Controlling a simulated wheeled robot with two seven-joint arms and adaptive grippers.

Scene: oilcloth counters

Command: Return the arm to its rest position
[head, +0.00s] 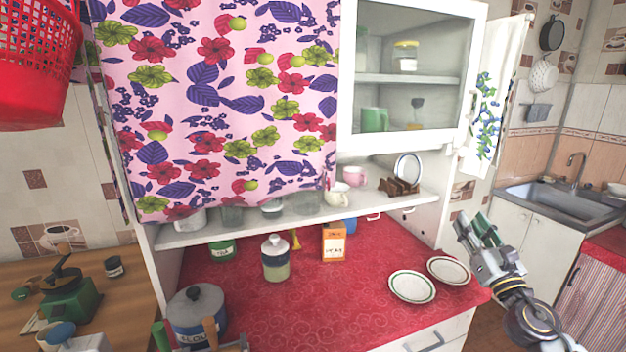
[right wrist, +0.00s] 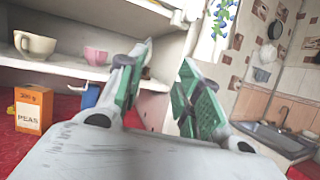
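My right gripper (head: 473,222) is raised at the right of the head view, beyond the right end of the red counter and near the plates. In the right wrist view its two green-padded fingers (right wrist: 158,68) stand apart with nothing between them. The gripper touches nothing that I can see.
The red counter (head: 320,300) bears two plates (head: 412,286), an orange peas box (head: 334,243), a jar (head: 275,262) and a pot (head: 196,312). A white cupboard (head: 424,222) rises behind. A sink (head: 550,197) stands at the far right.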

